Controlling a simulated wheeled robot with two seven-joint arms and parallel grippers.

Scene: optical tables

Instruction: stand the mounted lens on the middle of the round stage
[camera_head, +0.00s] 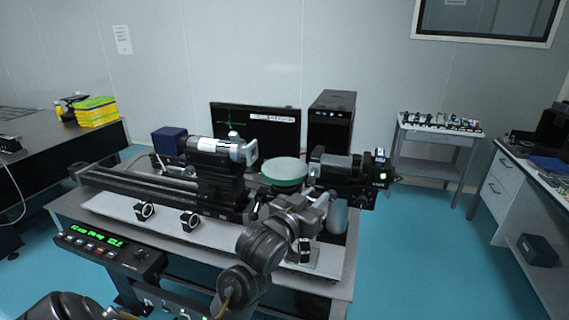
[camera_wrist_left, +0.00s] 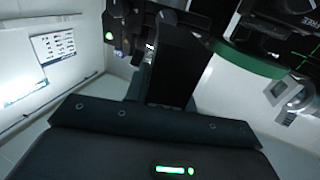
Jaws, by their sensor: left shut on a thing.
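The round stage (camera_head: 284,171) has a pale top and a green rim and stands mid-table between two optical units; its green rim also shows in the wrist view (camera_wrist_left: 247,62). My left gripper (camera_head: 314,190) is at the stage's front right, beside the right-hand unit. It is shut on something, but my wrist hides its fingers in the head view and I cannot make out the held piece. My right gripper is not in view.
A tube unit (camera_head: 210,150) stands left of the stage and another unit (camera_head: 342,166) stands close on its right. A monitor (camera_head: 262,122) and a black computer (camera_head: 332,122) are behind. A control box (camera_head: 110,252) with green readouts is at the front left.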

